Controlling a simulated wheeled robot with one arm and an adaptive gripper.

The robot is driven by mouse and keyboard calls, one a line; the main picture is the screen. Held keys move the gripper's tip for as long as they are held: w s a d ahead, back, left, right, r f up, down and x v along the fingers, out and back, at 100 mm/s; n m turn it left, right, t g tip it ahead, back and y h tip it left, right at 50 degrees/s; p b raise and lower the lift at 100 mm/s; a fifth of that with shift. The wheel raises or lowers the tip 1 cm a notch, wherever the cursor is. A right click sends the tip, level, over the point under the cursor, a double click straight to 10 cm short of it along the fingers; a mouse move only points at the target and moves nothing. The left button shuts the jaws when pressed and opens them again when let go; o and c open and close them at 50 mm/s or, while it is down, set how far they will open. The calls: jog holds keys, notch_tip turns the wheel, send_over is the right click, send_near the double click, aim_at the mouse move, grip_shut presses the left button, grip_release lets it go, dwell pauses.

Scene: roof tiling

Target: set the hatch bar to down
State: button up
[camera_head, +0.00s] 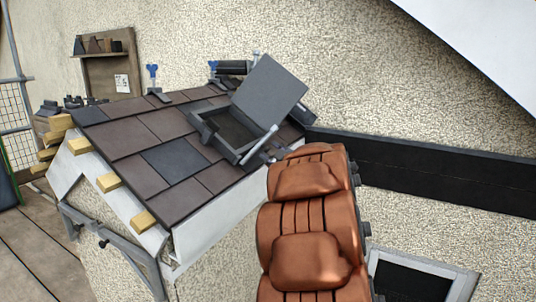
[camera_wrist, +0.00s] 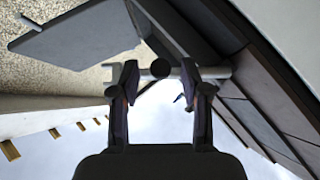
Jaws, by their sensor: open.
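The hatch on the tiled roof stands open in the head view, its grey lid (camera_head: 270,90) tilted up above the dark frame (camera_head: 205,127). The pale hatch bar (camera_head: 260,143) slants up from the frame's near right side. In the wrist view the bar (camera_wrist: 220,72) runs crosswise at the fingertips, with a dark round knob (camera_wrist: 160,68) near its middle. My gripper (camera_wrist: 160,80) is open, one finger on each side of the knob. I cannot tell whether the fingers touch the bar. The lid's panel (camera_wrist: 80,35) shows at the upper left there. My copper-coloured arm hides part of the gripper in the head view.
Wooden batten ends (camera_head: 108,182) stick out at the left edge. A rough wall (camera_head: 350,70) rises behind. Two blue-topped tools (camera_head: 152,75) stand along the ridge.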

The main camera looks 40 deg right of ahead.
jog(key=shift+x, duration=1.45)
jog(key=shift+c, duration=0.3)
grip_shut()
